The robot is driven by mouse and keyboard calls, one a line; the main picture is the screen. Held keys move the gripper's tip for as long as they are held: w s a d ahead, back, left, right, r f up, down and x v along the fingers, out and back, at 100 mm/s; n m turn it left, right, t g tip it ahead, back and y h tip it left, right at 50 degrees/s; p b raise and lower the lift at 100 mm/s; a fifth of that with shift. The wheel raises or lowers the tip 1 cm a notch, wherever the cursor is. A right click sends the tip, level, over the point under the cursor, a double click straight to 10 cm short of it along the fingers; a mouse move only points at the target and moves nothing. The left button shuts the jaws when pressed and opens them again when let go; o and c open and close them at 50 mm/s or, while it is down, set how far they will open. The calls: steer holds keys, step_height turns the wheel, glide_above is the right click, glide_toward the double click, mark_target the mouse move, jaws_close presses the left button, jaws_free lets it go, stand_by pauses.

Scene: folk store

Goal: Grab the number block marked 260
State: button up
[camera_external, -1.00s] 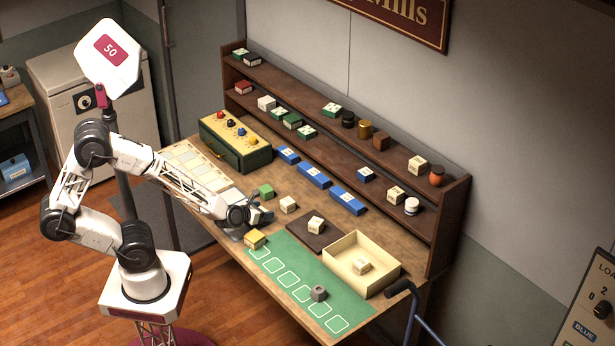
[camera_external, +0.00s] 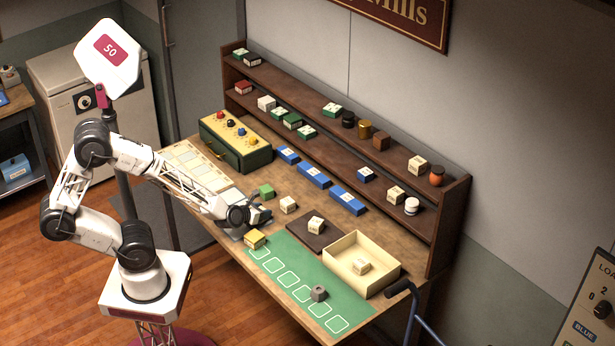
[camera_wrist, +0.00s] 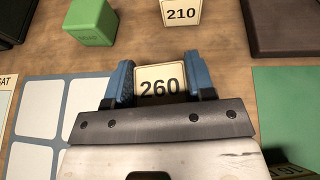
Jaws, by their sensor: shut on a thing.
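The cream block marked 260 (camera_wrist: 160,82) is between the two blue fingers of my gripper (camera_wrist: 162,80) in the wrist view, its number facing the camera. The fingers are shut on its two sides. In the external view my gripper (camera_external: 262,214) is low over the table, left of the green mat, and the block is largely hidden there. I cannot tell whether the block still touches the table.
A green block (camera_wrist: 91,22) and a cream block marked 210 (camera_wrist: 181,10) stand beyond the gripper. A yellow block (camera_external: 254,239) is close in front. A dark board (camera_external: 312,236), a cream tray (camera_external: 385,265) and the green mat (camera_external: 350,303) lie to the right.

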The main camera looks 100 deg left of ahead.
steer(key=shift+r, duration=0.1)
steer(key=shift+r, duration=1.55)
steer(key=shift+s+d+r, duration=0.1)
steer(key=shift+s+r, duration=0.05)
steer(key=shift+s, duration=0.05)
steer(key=s+d, duration=0.2)
steer(key=s, duration=0.2)
steer(key=s+d+r, duration=0.1)
steer(key=s+d, duration=0.2)
steer(key=s, duration=0.2)
steer(key=s+d, duration=0.3)
steer(key=s, duration=0.1)
steer(key=shift+s+r, duration=0.15)
steer(key=shift+r, duration=0.05)
